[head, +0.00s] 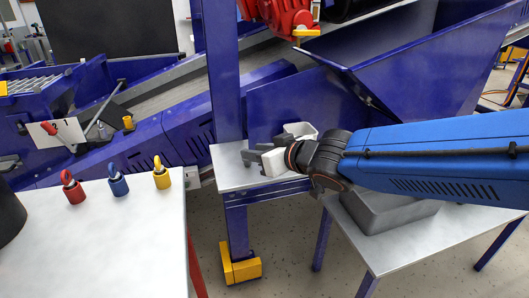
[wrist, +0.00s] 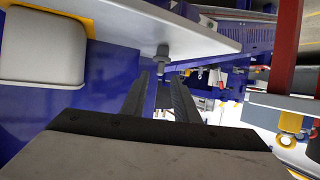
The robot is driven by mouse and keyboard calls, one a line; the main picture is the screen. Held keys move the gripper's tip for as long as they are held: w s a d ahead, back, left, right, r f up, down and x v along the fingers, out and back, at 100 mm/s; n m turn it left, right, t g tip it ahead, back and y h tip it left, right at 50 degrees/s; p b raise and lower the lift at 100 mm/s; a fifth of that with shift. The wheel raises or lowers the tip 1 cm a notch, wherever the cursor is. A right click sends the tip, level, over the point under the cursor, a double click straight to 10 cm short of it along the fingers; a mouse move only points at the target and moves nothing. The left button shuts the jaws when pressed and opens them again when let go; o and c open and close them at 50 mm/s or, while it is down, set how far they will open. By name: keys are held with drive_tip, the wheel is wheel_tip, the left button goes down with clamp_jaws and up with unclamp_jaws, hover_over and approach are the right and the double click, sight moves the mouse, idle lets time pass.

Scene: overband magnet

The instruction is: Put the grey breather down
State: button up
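My gripper (head: 251,159) reaches in from the right, low over a small pale shelf (head: 228,178). The small grey breather (wrist: 162,52) is just beyond the fingertips, at the edge of the shelf (wrist: 190,25). It appears to stand on the shelf, with clear gaps to both fingers. In the head view I cannot tell the breather from the grey fingers.
A white tray (head: 301,129) is on the shelf behind my gripper. Red (head: 73,188), blue (head: 118,181) and yellow (head: 161,174) padlocks stand on the white table (head: 110,245) at left. A grey bin (head: 385,212) sits on a table at right. A blue post (head: 222,70) rises behind the shelf.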

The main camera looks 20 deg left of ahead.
drive_tip(key=shift+v, duration=1.75)
drive_tip(key=w+d, duration=0.1)
drive_tip(key=d, duration=0.1)
drive_tip(key=w+d+m+t+h, duration=0.1)
drive_tip(key=d, duration=0.1)
drive_tip(key=w+d+h, duration=0.1)
drive_tip(key=d, duration=0.2)
drive_tip(key=shift+w+m+t, duration=0.15)
drive_tip(key=shift+m+t, duration=0.15)
drive_tip(key=shift+m, duration=0.1)
drive_tip(key=d+f+m+h, duration=0.2)
drive_tip(key=d+m+h, duration=0.15)
drive_tip(key=d, duration=0.85)
drive_tip(key=d+f+m+h, duration=0.2)
drive_tip(key=d+h, duration=0.2)
drive_tip(key=d, duration=0.8)
drive_tip(key=s+d+f+m+g, duration=0.1)
drive_tip(key=s+d+f, duration=0.3)
drive_tip(key=s, duration=0.5)
drive_tip(key=s+d+f+m+g+h, duration=0.1)
drive_tip(key=s+d+f+m+g, duration=0.1)
drive_tip(key=s+d, duration=0.7)
wheel_tip(320, 180, down, 2)
drive_tip(key=shift+s+g, duration=0.5)
drive_tip(key=shift+g, duration=0.4)
drive_tip(key=shift+m+h, duration=0.25)
